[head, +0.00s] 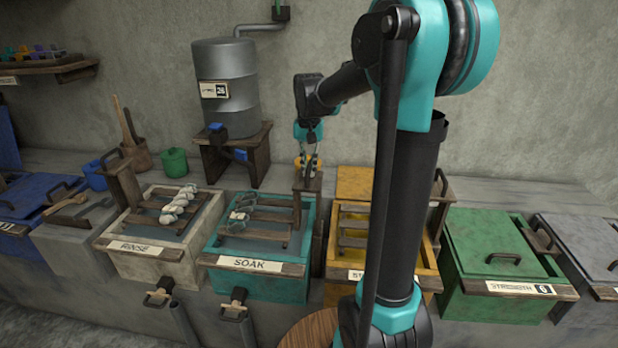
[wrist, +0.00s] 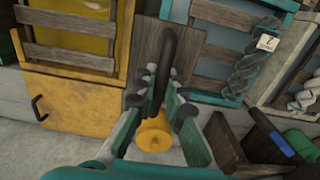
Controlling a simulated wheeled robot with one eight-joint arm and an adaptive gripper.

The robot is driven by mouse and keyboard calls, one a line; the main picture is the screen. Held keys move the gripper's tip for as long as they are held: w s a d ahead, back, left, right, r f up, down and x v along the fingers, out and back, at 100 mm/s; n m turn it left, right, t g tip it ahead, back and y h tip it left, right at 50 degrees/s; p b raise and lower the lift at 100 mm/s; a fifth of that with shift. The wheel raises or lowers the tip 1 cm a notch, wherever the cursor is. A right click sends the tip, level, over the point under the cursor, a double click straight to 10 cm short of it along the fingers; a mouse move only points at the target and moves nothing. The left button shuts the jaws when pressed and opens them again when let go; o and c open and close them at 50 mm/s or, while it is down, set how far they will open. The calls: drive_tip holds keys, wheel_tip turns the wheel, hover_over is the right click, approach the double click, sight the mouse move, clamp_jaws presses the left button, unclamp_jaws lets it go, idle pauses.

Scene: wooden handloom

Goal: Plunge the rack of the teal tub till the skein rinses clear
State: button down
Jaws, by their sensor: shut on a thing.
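The teal tub (head: 275,288) carries a SOAK label and stands in the row of tubs. Its slatted wooden rack (head: 270,217) lies across the opening, and a grey-green twisted skein (head: 242,205) with a pale tag lies on the left of it. The skein also shows in the wrist view (wrist: 247,78), at the right. A wooden board (head: 314,183) rises at the tub's right side with a dark handle (wrist: 168,50) on it. My gripper (head: 308,163) is above this board, its fingers (wrist: 160,95) shut around the handle. The water's clarity is hard to tell.
The cream RINSE tub (head: 150,262) with a white skein (head: 178,204) stands left. A yellow tub (head: 345,293) stands close at right, then a lidded green tub (head: 490,245). A metal tank (head: 228,85) on a wooden stand is behind.

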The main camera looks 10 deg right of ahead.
drive_tip(key=shift+f, duration=9.05)
drive_tip(key=shift+r, duration=0.1)
drive_tip(key=shift+r, duration=7.6)
drive_tip(key=shift+c, duration=1.6)
unclamp_jaws()
